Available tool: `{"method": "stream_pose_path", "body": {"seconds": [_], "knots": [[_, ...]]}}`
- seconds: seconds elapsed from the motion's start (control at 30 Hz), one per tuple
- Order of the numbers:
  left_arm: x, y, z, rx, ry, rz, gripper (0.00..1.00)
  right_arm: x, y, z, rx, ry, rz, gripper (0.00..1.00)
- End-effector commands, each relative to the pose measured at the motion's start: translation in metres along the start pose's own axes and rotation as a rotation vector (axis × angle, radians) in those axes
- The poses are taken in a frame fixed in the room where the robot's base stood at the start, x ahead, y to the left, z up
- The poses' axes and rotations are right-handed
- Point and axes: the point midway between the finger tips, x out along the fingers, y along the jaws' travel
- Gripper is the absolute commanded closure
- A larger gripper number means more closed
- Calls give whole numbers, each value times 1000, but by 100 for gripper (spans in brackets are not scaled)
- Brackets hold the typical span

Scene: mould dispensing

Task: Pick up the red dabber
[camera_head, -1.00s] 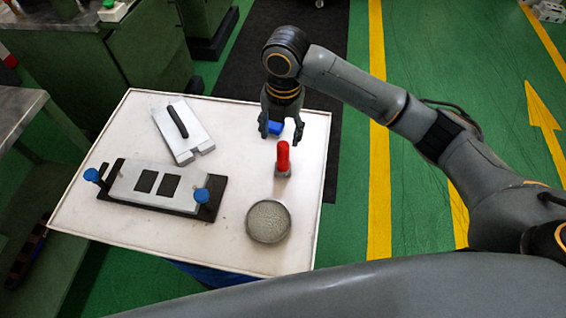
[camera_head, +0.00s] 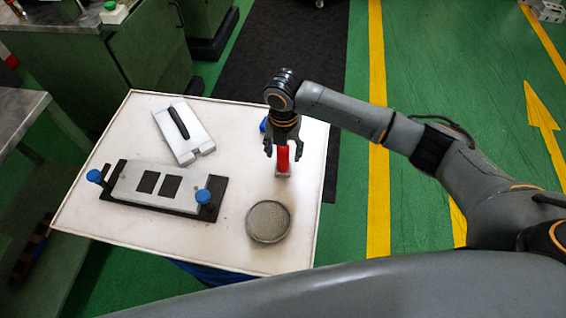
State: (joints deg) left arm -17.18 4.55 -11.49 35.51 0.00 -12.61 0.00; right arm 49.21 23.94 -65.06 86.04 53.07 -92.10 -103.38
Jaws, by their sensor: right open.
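The red dabber (camera_head: 283,161) stands upright on the white table, its grey foot at the bottom. My right gripper (camera_head: 283,153) points down over it, open, with one finger to each side of the dabber's upper part. The dabber's top is hidden by the gripper. Whether the fingers touch it cannot be told. My left gripper is not in view.
On the white table (camera_head: 130,235) are a round grey dish (camera_head: 268,221) in front of the dabber, a mould (camera_head: 158,184) with blue knobs, and a light block with a black handle (camera_head: 178,122). A blue object (camera_head: 263,125) is partly hidden behind the gripper.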

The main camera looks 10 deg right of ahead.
Motion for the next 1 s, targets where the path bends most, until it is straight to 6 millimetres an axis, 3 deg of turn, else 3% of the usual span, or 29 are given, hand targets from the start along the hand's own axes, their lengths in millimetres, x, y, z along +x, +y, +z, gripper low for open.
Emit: {"method": "stream_pose_path", "body": {"seconds": [0.2, 0.47, 0.77, 1.0], "knots": [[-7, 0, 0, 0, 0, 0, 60, 27, 1, -1, 2, 0, -1, 42], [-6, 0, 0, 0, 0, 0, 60, 31, 1, 0, 2, -3, 1, 42], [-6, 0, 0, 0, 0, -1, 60, 31, 1, 0, 2, -2, 0, 99], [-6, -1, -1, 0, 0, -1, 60, 30, 1, 0, 2, -3, 1, 100]]}}
